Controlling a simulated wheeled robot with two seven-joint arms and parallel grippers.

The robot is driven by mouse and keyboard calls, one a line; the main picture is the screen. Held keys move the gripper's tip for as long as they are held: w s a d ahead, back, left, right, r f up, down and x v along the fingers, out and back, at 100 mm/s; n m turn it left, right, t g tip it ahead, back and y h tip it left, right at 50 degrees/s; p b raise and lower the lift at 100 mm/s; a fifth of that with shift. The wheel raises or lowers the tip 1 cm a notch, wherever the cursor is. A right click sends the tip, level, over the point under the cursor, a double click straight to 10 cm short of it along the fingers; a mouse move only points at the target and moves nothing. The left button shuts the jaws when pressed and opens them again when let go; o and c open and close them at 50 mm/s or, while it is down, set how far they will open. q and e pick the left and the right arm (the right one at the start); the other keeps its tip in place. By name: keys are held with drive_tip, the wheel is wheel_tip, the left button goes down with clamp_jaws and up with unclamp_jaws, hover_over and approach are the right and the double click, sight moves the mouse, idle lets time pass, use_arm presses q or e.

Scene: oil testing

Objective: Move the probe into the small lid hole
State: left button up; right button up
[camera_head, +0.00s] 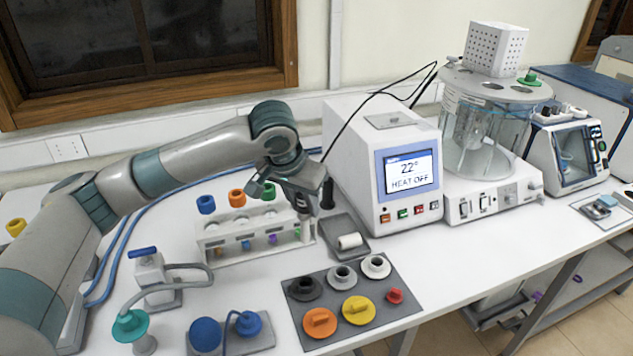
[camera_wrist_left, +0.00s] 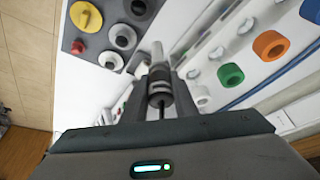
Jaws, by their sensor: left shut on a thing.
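My left gripper (camera_head: 310,204) is beside the front left of the heater unit, above the bench. It is shut on the probe, whose dark upper part (camera_head: 327,193) stands up at the jaws, with a thin black cable rising behind it. In the left wrist view the probe (camera_wrist_left: 159,88) sits between the fingers of the left gripper (camera_wrist_left: 160,100). The probe's tip cannot be made out clearly. The round lid (camera_head: 462,78) covers the clear glass bath (camera_head: 480,150) at the right, apart from the probe. Dark openings show in the lid; which is the small hole is unclear.
The heater unit (camera_head: 353,150) reads "22° HEAT OFF" and stands between gripper and bath. A perforated white box (camera_head: 495,48) and a green plug (camera_head: 530,78) are on the lid. A white tube rack (camera_head: 235,240) and a grey mat (camera_head: 335,335) with coloured stoppers are close by.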

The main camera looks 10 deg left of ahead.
use_arm(q)
drive_tip(key=s+a+f+n+y+b, duration=0.1)
drive_tip(key=s+a+f+n+b, duration=0.1)
drive_tip(key=s+f+b, duration=0.2)
drive_tip(key=s+f, duration=0.3)
drive_tip(key=s, duration=0.3)
drive_tip(key=shift+s+f+n+b, duration=0.15)
drive_tip(key=shift+f+n+b, duration=0.15)
drive_tip(key=shift+n+b, duration=0.1)
drive_tip(key=shift+a+r, duration=0.1)
drive_tip(key=shift+r, duration=0.05)
